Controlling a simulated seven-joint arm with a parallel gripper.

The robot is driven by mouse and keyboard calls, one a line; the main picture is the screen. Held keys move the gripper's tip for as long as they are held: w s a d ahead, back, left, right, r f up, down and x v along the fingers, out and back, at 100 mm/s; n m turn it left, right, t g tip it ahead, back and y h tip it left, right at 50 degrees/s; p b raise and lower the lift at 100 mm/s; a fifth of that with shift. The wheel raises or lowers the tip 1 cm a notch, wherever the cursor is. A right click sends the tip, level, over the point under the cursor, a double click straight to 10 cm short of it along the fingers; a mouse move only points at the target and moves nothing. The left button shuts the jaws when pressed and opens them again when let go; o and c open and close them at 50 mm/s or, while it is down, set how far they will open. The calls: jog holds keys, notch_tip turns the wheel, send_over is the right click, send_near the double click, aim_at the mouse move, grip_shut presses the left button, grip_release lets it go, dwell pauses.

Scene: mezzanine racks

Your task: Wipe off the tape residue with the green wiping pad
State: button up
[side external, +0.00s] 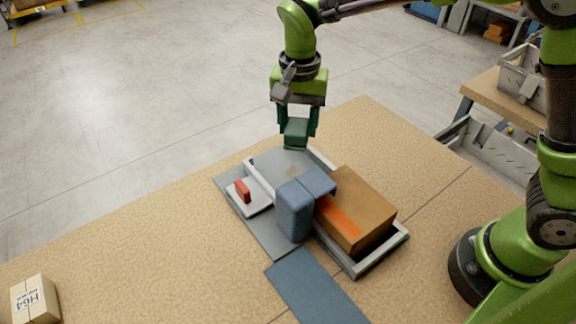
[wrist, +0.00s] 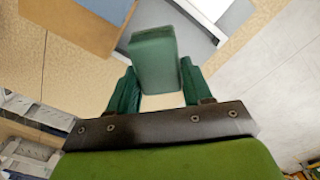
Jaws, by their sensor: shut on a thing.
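My gripper (side external: 297,132) hangs over the far end of a shallow grey tray (side external: 376,264). It is shut on the green wiping pad (side external: 295,141), a dark green block held upright between the fingers. In the wrist view the pad (wrist: 153,58) sits between the two green fingers. The pad's lower end looks close to the tray floor; I cannot tell whether it touches. I cannot make out the residue in the wrist view.
A red piece (side external: 242,190) sits on a pale plate (side external: 253,205) to the left. A blue-grey mat (side external: 314,287) lies in front. A carton (side external: 34,299) stands far left; table between is clear.

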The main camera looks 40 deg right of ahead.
aim_at(280, 158)
jog(key=shift+m, duration=0.5)
jog(key=shift+w+d+f, duration=0.25)
jog(key=shift+d+f, duration=0.1)
jog(key=shift+f, duration=1.85)
jog(key=shift+w+d+f, duration=0.2)
jog(key=shift+d+f, duration=0.15)
jog(key=shift+f, duration=1.8)
jog(key=shift+w+d+f, duration=0.25)
jog(key=shift+d+f, duration=0.1)
jog(key=shift+f, duration=1.85)
jog(key=shift+w+f, duration=0.2)
jog(key=shift+f, duration=0.7)
jog(key=shift+w, duration=3.8)
jog(key=shift+s, duration=4)
notch_tip(280, 158, up, 8)
jog(key=shift+r, duration=0.1)
